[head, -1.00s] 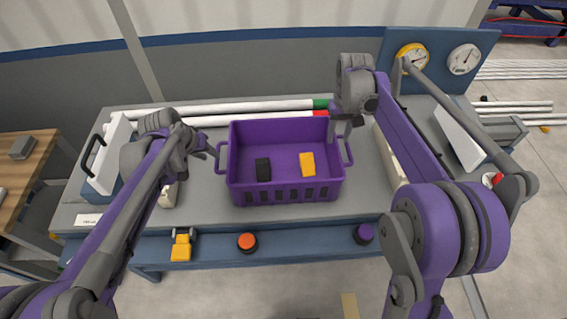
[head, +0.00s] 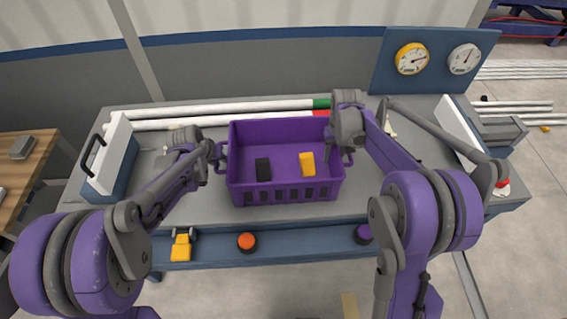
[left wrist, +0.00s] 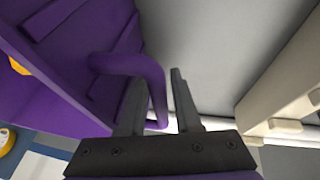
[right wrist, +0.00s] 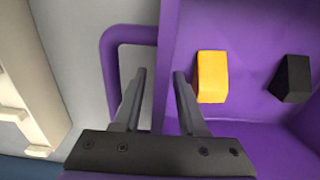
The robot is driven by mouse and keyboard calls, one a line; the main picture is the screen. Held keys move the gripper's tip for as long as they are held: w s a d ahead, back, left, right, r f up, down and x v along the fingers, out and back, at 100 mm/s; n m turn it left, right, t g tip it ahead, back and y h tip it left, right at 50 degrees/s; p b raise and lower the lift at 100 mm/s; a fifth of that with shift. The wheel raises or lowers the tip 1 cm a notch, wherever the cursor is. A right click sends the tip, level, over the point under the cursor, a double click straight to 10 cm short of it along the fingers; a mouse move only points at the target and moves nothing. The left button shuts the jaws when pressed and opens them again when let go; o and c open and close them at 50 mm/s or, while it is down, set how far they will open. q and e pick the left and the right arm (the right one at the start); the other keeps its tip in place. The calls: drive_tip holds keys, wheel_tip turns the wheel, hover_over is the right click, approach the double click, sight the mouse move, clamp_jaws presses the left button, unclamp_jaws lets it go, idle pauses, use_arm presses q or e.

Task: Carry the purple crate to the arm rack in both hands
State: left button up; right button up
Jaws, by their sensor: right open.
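The purple crate (head: 285,193) stands on the grey workbench with a loop handle at each end. It holds a black block (head: 263,169) and a yellow block (head: 307,164). My left gripper (head: 217,152) is at the crate's left handle; in the left wrist view its fingers (left wrist: 155,85) are apart with the handle bar (left wrist: 157,88) between them. My right gripper (head: 340,152) is at the crate's right end; in the right wrist view its fingers (right wrist: 160,75) are apart, beside the handle (right wrist: 111,62) and above the crate's edge. The arm rack is not identifiable.
White pipes (head: 215,120) lie along the bench's back. A white-and-blue box with a black handle (head: 110,160) stands at the left. An orange button (head: 247,241) and a purple button (head: 363,234) are on the front ledge. Gauges (head: 412,59) hang on a blue panel behind.

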use_arm(q)
drive_tip(key=c, duration=0.4)
use_arm(e)
drive_tip(key=c, duration=0.4)
use_arm(q)
clamp_jaws()
use_arm(e)
clamp_jaws()
